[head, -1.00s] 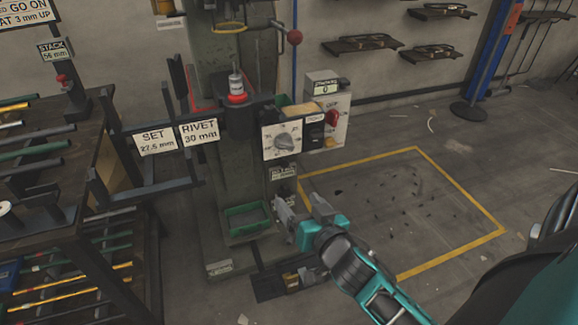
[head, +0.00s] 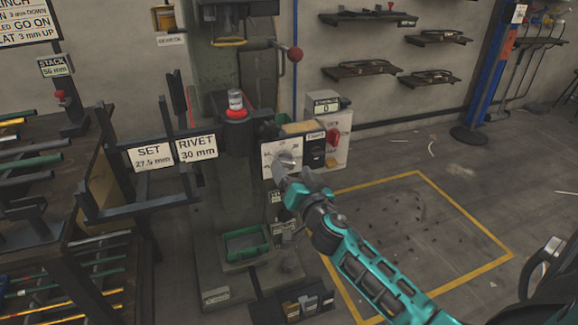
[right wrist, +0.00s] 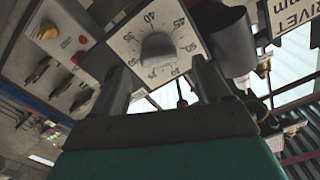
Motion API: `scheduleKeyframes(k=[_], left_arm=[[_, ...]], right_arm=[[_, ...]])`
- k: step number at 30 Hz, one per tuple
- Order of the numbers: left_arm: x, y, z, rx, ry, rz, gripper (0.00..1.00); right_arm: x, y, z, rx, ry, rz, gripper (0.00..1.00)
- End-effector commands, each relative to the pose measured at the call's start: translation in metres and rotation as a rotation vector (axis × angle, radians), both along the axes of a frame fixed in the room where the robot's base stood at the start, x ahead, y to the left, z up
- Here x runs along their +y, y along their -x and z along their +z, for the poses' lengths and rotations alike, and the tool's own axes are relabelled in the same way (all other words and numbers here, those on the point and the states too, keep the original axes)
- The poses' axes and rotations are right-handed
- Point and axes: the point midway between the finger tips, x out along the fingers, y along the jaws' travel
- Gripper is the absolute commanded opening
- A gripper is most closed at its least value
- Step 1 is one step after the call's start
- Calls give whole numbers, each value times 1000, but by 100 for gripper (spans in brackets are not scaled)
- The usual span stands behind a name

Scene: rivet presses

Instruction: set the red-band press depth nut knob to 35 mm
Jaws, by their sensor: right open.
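The depth nut knob (head: 286,160) is a grey round knob on a white dial plate (head: 268,172) on the front of the press (head: 232,185). A red band (head: 236,113) shows on the press post. In the right wrist view the knob (right wrist: 158,48) faces me, with numbers such as 35, 40, 45 and 50 around it. I cannot tell which number it points to. My right gripper (head: 294,184) is just below and in front of the knob. Its two fingers (right wrist: 160,80) are apart, with the knob beyond and between them, and nothing is held. My left gripper is out of view.
A grey control box (head: 336,140) with a red switch stands right of the dial. SET 27.5 mm and RIVET 30 mm signs (head: 197,148) hang to the left. A yellow-outlined floor area (head: 420,240) to the right is mostly clear.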

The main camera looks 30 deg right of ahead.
Motion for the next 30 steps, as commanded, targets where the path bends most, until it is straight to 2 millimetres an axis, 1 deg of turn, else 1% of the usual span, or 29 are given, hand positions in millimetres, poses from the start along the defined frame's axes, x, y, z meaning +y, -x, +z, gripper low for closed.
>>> scheduleKeyframes(k=[1,6,11,19,30], left_arm=[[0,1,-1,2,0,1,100],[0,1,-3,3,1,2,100],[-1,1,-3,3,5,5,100],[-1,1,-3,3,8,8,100],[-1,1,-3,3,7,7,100]], right_arm=[[-3,-8,1,-1,4,-2,77],[-7,-25,0,0,3,-1,77],[-8,-31,0,1,2,-1,77],[-8,-31,0,1,1,-1,76],[-8,-31,0,1,1,-1,40]])
